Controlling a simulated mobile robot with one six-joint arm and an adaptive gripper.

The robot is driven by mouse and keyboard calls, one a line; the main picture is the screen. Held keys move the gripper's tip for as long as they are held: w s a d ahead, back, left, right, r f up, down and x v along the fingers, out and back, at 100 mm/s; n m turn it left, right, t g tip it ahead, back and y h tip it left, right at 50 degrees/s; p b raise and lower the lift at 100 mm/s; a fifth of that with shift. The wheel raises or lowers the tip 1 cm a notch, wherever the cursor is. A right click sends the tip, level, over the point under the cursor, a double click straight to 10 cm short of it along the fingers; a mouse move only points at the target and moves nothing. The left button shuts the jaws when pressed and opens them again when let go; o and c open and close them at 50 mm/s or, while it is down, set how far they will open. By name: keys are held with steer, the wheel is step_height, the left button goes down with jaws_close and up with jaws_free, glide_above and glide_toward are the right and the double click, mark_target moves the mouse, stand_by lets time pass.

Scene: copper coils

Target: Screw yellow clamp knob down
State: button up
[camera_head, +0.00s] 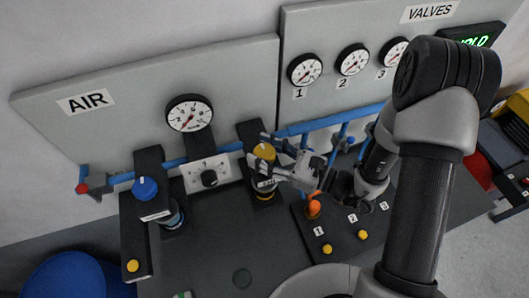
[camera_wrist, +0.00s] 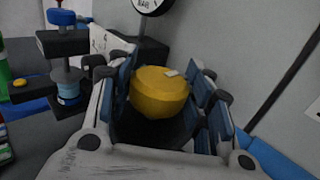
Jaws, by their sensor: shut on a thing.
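The yellow clamp knob (camera_head: 264,151) tops a dark upright unit in front of the AIR panel. It fills the middle of the wrist view (camera_wrist: 160,92), with a small pale mark on its top. My gripper (camera_head: 266,166) reaches in from the right, with one finger on each side of the knob. In the wrist view the blue-padded fingers sit against its left and right sides, so it is shut on the knob. The knob's lower part is hidden by the fingers and palm. The unit below carries a small white label and a yellow band.
A blue-knobbed unit (camera_head: 145,189) stands to the left. A black dial on a white plate (camera_head: 209,178) lies between. An orange knob (camera_head: 313,209) stands on a dark box at right, close to my gripper. Blue pipes (camera_head: 310,125) and gauges (camera_head: 189,113) lie behind.

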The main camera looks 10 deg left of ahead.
steer(key=o, duration=1.1)
steer(key=v, duration=1.2)
